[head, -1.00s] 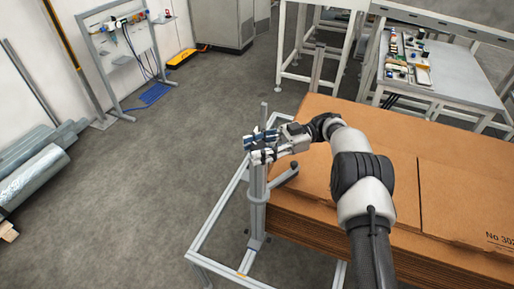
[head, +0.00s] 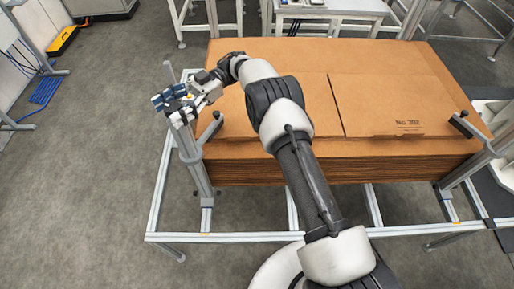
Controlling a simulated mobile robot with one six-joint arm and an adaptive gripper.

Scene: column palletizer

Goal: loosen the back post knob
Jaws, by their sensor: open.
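My gripper (head: 172,109) is open and empty, with its blue-tipped fingers pointing left. It is beside the top of a grey upright post (head: 195,172) at the left end of the cardboard stack. The post carries a collar with a short side bar, and a dark knob-like end (head: 217,116) sits at the bar's tip, below and right of the fingers. The fingers partly cover the post's upper part. I cannot tell whether they touch it. A similar post (head: 478,167) with a dark-ended bar stands at the right. Which one is the back post is not clear.
A stack of flat cardboard (head: 390,75) fills the middle, under my arm. A low aluminium frame (head: 250,238) runs along its near side. A white table (head: 335,8) stands behind. The grey floor at the left is open.

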